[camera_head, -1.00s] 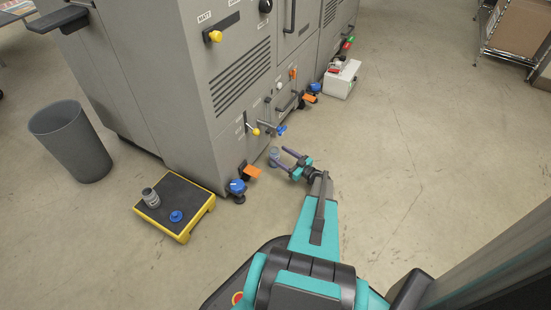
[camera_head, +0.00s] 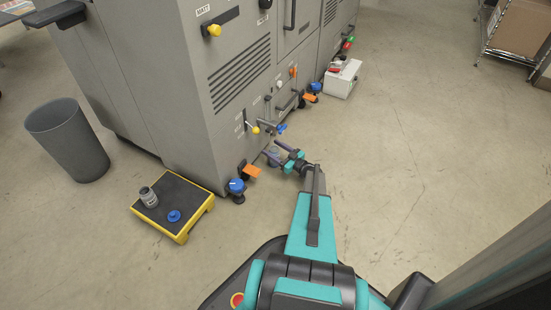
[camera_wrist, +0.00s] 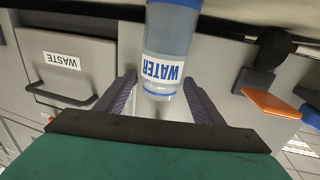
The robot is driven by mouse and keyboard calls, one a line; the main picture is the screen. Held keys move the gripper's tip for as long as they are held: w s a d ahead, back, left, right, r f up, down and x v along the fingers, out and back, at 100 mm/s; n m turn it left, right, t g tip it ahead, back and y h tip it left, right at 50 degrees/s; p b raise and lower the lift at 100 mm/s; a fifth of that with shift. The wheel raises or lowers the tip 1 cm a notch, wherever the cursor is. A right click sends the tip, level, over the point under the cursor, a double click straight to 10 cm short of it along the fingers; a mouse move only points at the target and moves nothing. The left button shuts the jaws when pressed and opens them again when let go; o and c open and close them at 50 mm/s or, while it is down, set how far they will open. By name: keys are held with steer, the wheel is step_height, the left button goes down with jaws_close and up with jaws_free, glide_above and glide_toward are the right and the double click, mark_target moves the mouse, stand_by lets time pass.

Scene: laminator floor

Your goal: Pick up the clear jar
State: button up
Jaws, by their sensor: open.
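A clear jar (camera_wrist: 168,45) with a blue-lettered WATER label and blue bands appears upside down in the wrist view, at the top middle. It stands on the floor beside the grey machine in the head view (camera_head: 273,153), partly hidden by my fingers. My gripper (camera_wrist: 159,84) is open, with one finger on each side of the jar's near end in the picture. Small gaps show beside the jar, and it is not gripped. In the head view my gripper (camera_head: 276,152) reaches low toward the machine's base.
The grey machine (camera_head: 175,110) has knobs, levers and orange pedals (camera_head: 251,170) close to my gripper. A yellow-edged black step (camera_head: 187,188) holds a grey jar (camera_head: 148,197) and a blue disc (camera_head: 174,216). A bin (camera_head: 68,140) stands left.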

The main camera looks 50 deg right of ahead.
stand_by(0.5)
jaws_close()
